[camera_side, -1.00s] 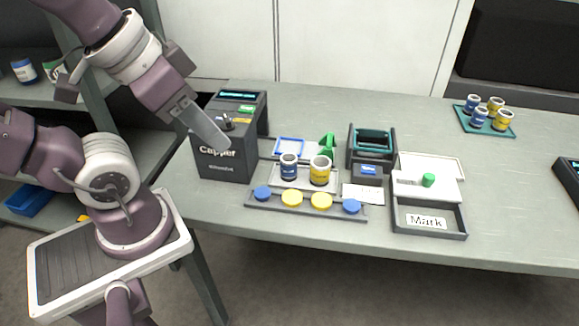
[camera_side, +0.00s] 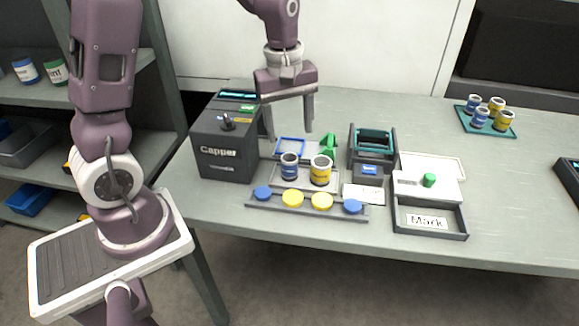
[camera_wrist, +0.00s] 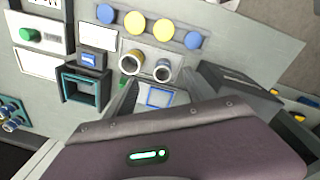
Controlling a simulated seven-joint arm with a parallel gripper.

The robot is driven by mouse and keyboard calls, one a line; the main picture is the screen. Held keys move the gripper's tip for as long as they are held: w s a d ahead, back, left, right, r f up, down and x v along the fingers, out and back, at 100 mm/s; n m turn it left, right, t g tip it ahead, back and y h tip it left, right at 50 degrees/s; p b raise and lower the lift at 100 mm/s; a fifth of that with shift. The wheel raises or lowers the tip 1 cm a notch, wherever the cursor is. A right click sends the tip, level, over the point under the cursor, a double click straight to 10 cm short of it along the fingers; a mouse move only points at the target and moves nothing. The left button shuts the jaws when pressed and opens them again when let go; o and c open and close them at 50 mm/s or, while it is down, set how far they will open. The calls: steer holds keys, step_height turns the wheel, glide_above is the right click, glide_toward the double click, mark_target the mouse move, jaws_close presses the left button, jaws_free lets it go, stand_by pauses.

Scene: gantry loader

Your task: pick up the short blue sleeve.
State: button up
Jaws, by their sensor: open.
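A short blue sleeve (camera_side: 289,168) with a pale band stands upright on a small grey plate in the middle of the bench. A yellow sleeve (camera_side: 320,171) stands just right of it. In the wrist view the blue sleeve (camera_wrist: 161,71) shows its round open top, with the yellow sleeve (camera_wrist: 131,63) to its left. My gripper (camera_side: 289,120) is open and empty, pointing down behind and above the blue sleeve, apart from it. Its fingers also show in the wrist view (camera_wrist: 158,98). More blue and yellow sleeves stand on a teal tray (camera_side: 487,127) at the far right.
The Capper machine (camera_side: 225,140) stands close left of my gripper. A rack of blue and yellow caps (camera_side: 307,206) lies in front of the sleeves. A green piece (camera_side: 329,146), a dark fixture (camera_side: 371,150) and a "Mark" tray (camera_side: 463,224) stand to the right. The bench beyond is clear.

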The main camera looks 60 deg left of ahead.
mark_target(290, 158)
steer(key=a+f+n, duration=0.1)
steer(key=f, duration=0.3)
steer(key=w+f, duration=0.1)
steer(key=f, duration=0.3)
steer(key=w+a+f+n, duration=0.1)
steer(key=f, duration=0.3)
steer(key=shift+a+n+g, duration=0.3)
steer(key=shift+a+g, duration=0.05)
steer(key=shift+g, duration=0.05)
jaws_close()
